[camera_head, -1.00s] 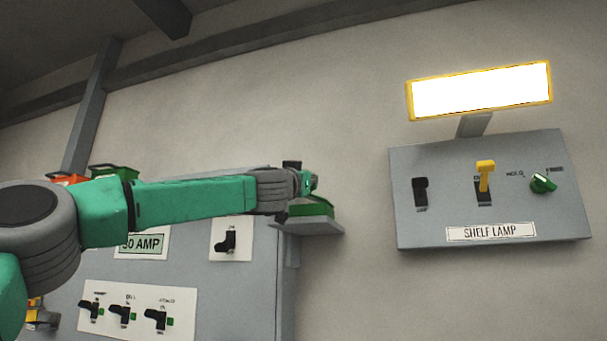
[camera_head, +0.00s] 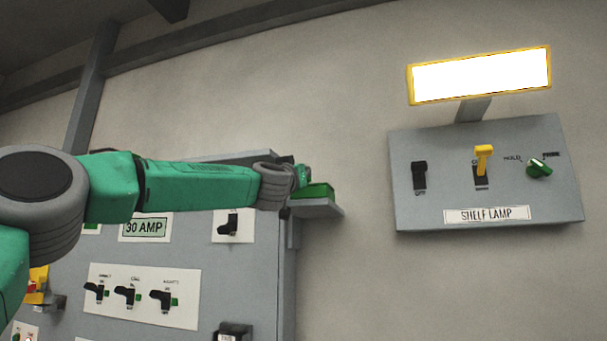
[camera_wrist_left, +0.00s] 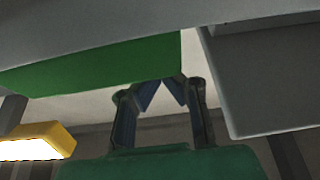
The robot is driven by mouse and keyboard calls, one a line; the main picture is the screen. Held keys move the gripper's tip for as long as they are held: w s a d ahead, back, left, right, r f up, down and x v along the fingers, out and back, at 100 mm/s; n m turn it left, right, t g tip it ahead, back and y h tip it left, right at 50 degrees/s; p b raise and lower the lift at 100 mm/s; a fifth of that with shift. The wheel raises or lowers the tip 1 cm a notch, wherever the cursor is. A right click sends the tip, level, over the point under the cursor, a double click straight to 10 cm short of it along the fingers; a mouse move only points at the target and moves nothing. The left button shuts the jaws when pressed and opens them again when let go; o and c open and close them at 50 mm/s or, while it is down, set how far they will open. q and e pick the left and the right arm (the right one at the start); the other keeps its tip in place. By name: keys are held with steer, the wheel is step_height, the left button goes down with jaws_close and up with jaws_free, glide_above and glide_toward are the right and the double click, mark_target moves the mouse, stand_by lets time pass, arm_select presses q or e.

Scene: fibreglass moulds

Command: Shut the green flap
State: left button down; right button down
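A small green piece (camera_head: 318,190), which I take for the flap, is on a grey ledge (camera_head: 318,209) at the cabinet's upper right corner. In the left wrist view a green panel (camera_wrist_left: 95,65) spans the upper left, between grey surfaces. My left gripper (camera_head: 304,176) is beside the green piece, partly hidden by its own wrist. In the wrist view the left gripper's fingers (camera_wrist_left: 162,82) lean together with their tips meeting, nothing visible between them. The tips are at the panel's lower right edge; I cannot tell whether they touch. My right gripper is not in view.
A grey cabinet (camera_head: 255,290) with black switches and a 30 AMP label (camera_head: 143,228) stands below my arm. A SHELF LAMP panel (camera_head: 420,215) with a lit lamp (camera_head: 480,76) is on the wall at right. Bare wall separates the two.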

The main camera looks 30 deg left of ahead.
arm_select(q)
steer(key=shift+w+d+f, duration=0.1)
steer(key=shift+w+d, duration=0.05)
steer(key=shift+d, duration=0.4)
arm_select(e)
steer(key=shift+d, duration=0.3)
